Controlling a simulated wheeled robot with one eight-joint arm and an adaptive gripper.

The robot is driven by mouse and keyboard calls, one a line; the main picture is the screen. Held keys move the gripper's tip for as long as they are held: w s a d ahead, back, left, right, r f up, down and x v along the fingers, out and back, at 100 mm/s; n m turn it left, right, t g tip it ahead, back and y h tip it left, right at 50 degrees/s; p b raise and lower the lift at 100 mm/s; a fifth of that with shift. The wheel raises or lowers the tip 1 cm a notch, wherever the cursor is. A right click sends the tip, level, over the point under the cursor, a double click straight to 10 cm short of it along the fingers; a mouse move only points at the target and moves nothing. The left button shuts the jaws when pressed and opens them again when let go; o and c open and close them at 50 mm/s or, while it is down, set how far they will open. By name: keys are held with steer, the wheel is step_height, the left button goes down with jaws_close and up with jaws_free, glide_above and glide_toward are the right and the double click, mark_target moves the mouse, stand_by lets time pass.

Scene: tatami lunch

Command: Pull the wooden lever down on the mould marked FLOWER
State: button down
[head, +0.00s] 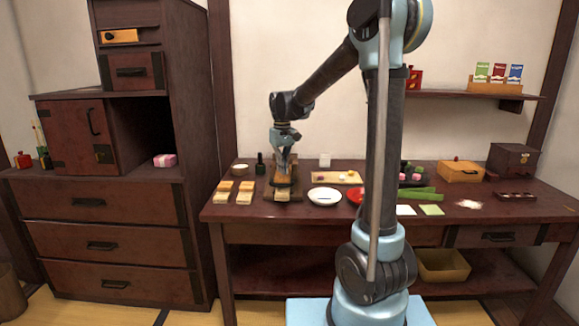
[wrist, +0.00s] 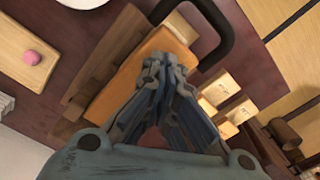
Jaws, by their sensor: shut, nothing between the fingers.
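My gripper (head: 281,170) points down at the left part of the dark table, with its fingers together and empty. It is right over a wooden mould (head: 284,194) that stands beside the small light blocks. In the wrist view the closed fingertips (wrist: 168,62) are over an orange-brown wooden part (wrist: 130,83), with darker wooden pieces beside it. I cannot tell whether the fingers touch it. A dark curved bar (wrist: 217,30) rises beside the wood. No FLOWER marking is legible, and the gripper hides part of the mould, so I cannot tell the lever's position.
A dark bottle (head: 260,164) and a small bowl (head: 240,170) stand behind.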

steer(key=shift+f, duration=1.3)
stand_by(1.9)
steer(key=shift+s+f, duration=0.15)
stand_by(0.8)
steer(key=shift+r, duration=3.55)
